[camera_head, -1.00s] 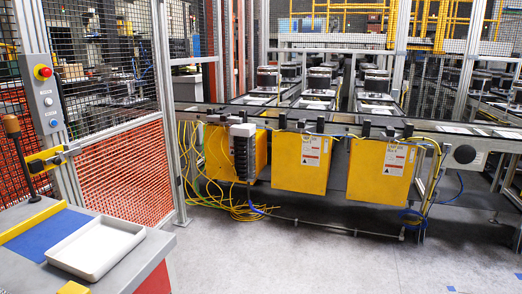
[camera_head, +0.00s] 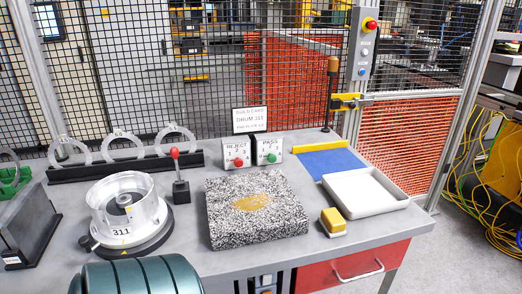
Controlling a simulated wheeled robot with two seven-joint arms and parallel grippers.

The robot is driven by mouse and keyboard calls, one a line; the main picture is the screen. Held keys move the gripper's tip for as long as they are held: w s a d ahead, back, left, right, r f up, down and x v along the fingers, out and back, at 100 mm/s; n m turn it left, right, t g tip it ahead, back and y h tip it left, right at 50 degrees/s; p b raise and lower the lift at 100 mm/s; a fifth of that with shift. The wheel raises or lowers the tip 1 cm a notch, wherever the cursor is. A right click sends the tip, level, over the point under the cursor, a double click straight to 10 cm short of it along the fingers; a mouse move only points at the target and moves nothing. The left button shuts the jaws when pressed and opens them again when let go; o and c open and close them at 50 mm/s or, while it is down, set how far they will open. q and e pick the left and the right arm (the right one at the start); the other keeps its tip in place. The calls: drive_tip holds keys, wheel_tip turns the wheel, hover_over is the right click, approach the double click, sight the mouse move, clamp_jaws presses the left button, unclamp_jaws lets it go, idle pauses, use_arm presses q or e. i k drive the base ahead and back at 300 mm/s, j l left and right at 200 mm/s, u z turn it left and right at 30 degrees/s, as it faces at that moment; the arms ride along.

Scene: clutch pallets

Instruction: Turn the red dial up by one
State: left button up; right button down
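The red dial (camera_head: 238,162) is a round red knob low on the front of a small white box marked REJECT (camera_head: 236,151). Small numbers stand around it; I cannot make out which one it points to. Right beside it stands a similar box marked PASS (camera_head: 267,147) with a green dial (camera_head: 271,158). Both boxes sit at the back of the grey workbench. Neither of my grippers is in view, and nothing covers the red dial.
A speckled stone slab (camera_head: 255,225) lies in front of the dials. A build card (camera_head: 249,120) stands behind them. A red-knobbed lever (camera_head: 176,170) and a metal drum (camera_head: 125,205) stand left; a white tray (camera_head: 395,205) and yellow block (camera_head: 332,220) lie right.

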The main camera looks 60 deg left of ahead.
sight(239, 162)
drive_tip(key=u, duration=2)
